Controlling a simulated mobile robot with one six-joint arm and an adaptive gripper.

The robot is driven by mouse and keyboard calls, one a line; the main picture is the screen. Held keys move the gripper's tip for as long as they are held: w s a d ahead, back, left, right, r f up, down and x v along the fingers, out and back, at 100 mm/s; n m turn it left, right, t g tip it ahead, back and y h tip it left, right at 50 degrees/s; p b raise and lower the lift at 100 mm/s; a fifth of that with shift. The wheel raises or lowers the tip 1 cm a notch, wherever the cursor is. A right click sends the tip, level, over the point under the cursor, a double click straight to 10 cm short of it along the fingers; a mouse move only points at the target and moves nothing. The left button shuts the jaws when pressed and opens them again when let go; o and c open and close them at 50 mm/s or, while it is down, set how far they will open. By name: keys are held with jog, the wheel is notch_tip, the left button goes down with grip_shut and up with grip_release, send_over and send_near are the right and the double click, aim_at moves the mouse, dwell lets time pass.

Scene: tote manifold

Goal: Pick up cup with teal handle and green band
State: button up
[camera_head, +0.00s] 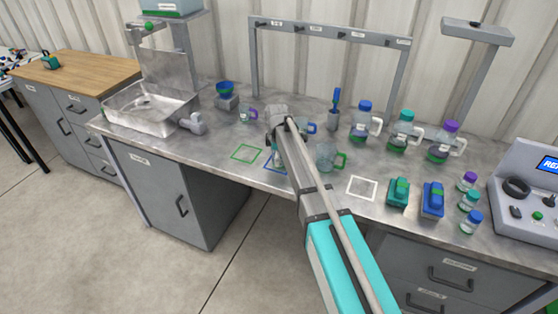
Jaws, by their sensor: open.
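A clear cup (326,157) with a green-looking handle stands upright on the grey bench, just right of my arm. Its band is too small to make out. Part of another clear, greenish object (279,158) shows beside the blue outlined square, partly hidden by my arm; I cannot tell whether it is the cup with the teal handle and green band. My gripper (274,138) is over the middle of the bench, near this object. My arm mostly hides the fingers, and no held thing shows.
A cup with a purple handle (245,115) and one with a blue handle (307,126) stand behind. Several lidded bottles (403,130) stand at the right. A metal rack (330,32) spans the back. The white square (362,187) and green square (246,153) are empty.

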dwell(0.5)
jog(key=c, duration=0.8)
